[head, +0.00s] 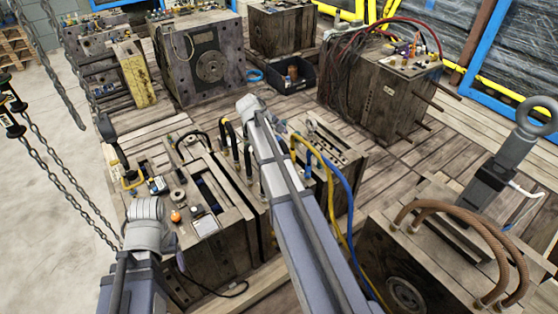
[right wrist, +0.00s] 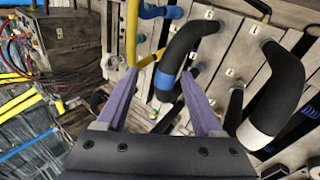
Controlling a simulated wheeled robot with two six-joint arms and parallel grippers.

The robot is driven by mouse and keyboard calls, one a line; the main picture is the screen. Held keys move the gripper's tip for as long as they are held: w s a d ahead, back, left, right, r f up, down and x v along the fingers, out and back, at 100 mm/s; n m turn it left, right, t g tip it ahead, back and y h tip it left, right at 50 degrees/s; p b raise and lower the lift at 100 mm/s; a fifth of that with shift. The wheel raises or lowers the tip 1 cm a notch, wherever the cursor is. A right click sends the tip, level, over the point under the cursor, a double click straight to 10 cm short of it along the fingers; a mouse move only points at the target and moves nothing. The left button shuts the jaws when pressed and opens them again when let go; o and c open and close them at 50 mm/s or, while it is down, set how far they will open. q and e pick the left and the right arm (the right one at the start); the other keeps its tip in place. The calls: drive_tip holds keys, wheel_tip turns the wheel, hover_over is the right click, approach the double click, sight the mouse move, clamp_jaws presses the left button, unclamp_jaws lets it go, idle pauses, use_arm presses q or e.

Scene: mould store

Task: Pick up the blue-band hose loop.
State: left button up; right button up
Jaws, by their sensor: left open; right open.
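The blue-band hose loop (right wrist: 190,45) is a thick black bent hose with a blue band near its lower end, standing out from the mould face in the right wrist view. My right gripper (right wrist: 160,85) is open, its two purple fingers on either side of the loop's banded end; I cannot tell whether they touch it. A similar black hose loop with a white band (right wrist: 275,88) is to the right, outside the fingers. In the head view my right arm hides the right gripper. Only the grey wrist of my left arm shows there, over the near left mould; its fingers are hidden.
A yellow hose (right wrist: 152,60) crosses by the left finger. In the head view, black hose loops (head: 226,135) stand on the near mould beside my right arm. Brown hoses (head: 475,225) arch over the right mould. Chains (head: 60,160) hang at the left. Bare planks (head: 425,150) lie between moulds.

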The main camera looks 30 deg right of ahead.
drive_tip(key=shift+w+d+f+b, duration=0.1)
drive_tip(key=shift+d+f+b, duration=0.1)
drive_tip(key=shift+f+b, duration=0.45)
drive_tip(key=shift+w+d+f+b, duration=0.1)
drive_tip(key=shift+d+f+b, duration=0.1)
drive_tip(key=shift+f+b, duration=0.5)
drive_tip(key=shift+w+d+f+b, duration=0.1)
drive_tip(key=shift+d+f+b, duration=0.1)
drive_tip(key=shift+f+b, duration=0.45)
drive_tip(key=shift+d+f+b, duration=0.4)
drive_tip(key=shift+f, duration=0.05)
drive_tip(key=shift+r, duration=0.15)
drive_tip(key=shift+c, duration=0.2)
clamp_jaws()
